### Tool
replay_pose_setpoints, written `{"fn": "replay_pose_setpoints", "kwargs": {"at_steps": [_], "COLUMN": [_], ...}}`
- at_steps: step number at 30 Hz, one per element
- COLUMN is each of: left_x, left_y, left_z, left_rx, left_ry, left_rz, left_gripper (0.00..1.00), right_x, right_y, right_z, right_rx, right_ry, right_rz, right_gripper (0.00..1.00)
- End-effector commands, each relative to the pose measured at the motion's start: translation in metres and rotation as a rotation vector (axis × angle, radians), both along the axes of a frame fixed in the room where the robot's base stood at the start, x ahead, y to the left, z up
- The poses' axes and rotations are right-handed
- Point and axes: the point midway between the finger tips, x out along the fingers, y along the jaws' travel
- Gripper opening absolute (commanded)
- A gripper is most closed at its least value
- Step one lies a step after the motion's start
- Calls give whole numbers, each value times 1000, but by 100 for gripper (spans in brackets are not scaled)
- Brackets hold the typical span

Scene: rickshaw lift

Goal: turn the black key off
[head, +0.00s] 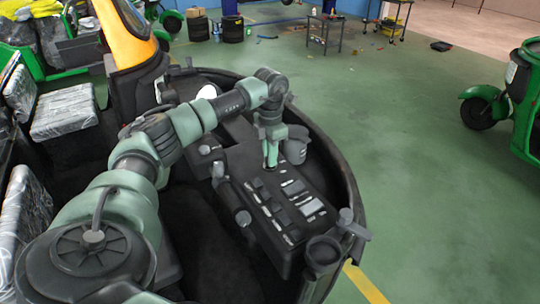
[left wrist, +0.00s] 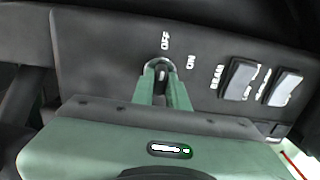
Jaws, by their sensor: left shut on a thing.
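The dark dashboard panel (head: 262,192) of the rickshaw carries rows of switches. My left gripper (head: 270,162) points down at the panel's far end. In the left wrist view, my left gripper's green fingers (left wrist: 162,82) reach the round key switch and are shut on the black key (left wrist: 161,74), which is mostly hidden between them. The white word OFF is above the key switch, and ON is to its right. How far the key is turned is hard to tell. My right gripper is not in view.
Rocker switches (left wrist: 240,77) sit right of the key. A grey cup-like container (head: 296,148) is close beside my left gripper. Control levers (head: 240,207) stick up along the panel's near side. The green floor (head: 400,150) to the right is clear up to another green rickshaw (head: 526,100).

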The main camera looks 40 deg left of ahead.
Motion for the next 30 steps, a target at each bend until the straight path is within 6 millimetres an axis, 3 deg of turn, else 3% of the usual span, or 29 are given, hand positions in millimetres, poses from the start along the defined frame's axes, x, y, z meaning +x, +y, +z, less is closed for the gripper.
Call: {"fn": "replay_pose_setpoints", "kwargs": {"at_steps": [16,17,18,30], "left_x": [2,2,2,1], "left_y": [1,1,1,0], "left_z": [3,3,3,5], "left_rx": [1,1,1,1], "left_ry": [-9,-9,-9,-5], "left_rz": [28,28,27,24], "left_gripper": [0,23,34,36], "right_x": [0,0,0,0], "right_y": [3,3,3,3], "right_z": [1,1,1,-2], "right_rx": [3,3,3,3], "right_ry": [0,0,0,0], "right_rz": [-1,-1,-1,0], "right_gripper": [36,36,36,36]}}
